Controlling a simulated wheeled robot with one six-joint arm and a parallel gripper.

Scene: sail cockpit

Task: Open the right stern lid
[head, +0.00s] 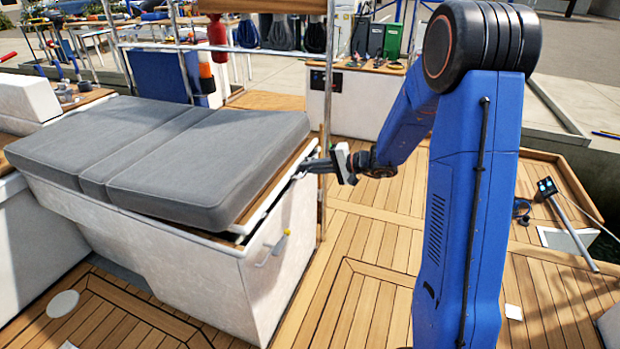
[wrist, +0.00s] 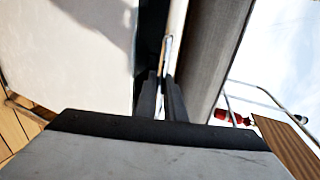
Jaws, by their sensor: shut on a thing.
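The stern lid (head: 270,193) is the wooden, white-edged top of a white bench locker, with a long grey cushion (head: 200,150) on it. The lid sits slightly raised, with a narrow dark gap under its edge at the near right corner. My gripper (head: 306,170) is at the lid's right edge and is shut on it. In the wrist view, the two dark fingers (wrist: 161,92) close on a thin light edge piece between the white locker wall (wrist: 95,50) and the grey cushion (wrist: 213,55). The exact grip spot is partly hidden by the fingers.
A small latch with a yellow tip (head: 282,243) is on the locker's end wall. A metal post (head: 327,120) stands just behind my gripper. Teak deck (head: 370,270) lies open to the right of the locker. A white console (head: 360,105) stands behind.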

